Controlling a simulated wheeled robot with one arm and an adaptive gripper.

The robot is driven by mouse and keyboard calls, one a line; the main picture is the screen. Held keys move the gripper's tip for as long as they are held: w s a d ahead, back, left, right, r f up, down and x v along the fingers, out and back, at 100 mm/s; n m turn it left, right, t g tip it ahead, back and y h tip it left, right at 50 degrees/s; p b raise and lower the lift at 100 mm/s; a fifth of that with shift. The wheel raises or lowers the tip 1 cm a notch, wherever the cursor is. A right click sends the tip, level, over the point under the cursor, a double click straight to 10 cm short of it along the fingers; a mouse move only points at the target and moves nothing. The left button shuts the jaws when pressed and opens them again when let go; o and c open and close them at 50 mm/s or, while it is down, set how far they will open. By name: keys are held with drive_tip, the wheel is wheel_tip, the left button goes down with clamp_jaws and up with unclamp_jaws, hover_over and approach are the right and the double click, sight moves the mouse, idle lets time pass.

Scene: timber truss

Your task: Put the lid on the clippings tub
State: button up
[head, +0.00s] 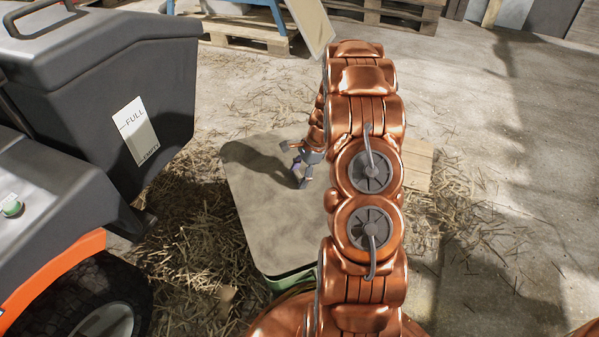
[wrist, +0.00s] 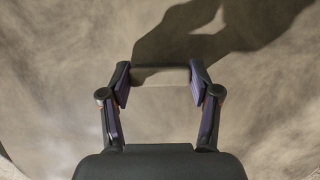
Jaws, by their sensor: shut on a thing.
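The lid (head: 265,215) is a broad, flat grey-beige panel, seen left of my arm in the head view. It fills most of the wrist view (wrist: 60,70). A little of the green clippings tub (head: 290,281) shows under the lid's near edge; my arm and the lid hide the rest. My gripper (head: 303,178) is over the middle of the lid. In the wrist view its fingers (wrist: 160,78) are shut on a pale raised grip (wrist: 160,77) on the lid's top. I cannot tell whether the lid is fully seated on the tub.
An orange and grey mower (head: 60,250) with a dark grass box (head: 100,80) stands close on the left. Straw (head: 190,250) litters the concrete floor. Wooden pallets (head: 390,15) lie at the back. Open floor (head: 480,150) is on the right.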

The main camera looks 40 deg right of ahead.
drive_tip(key=shift+f+p, duration=0.6)
drive_tip(key=shift+f, duration=2.1)
drive_tip(key=shift+p, duration=1)
drive_tip(key=shift+f, duration=0.85)
drive_tip(key=o, duration=1.3)
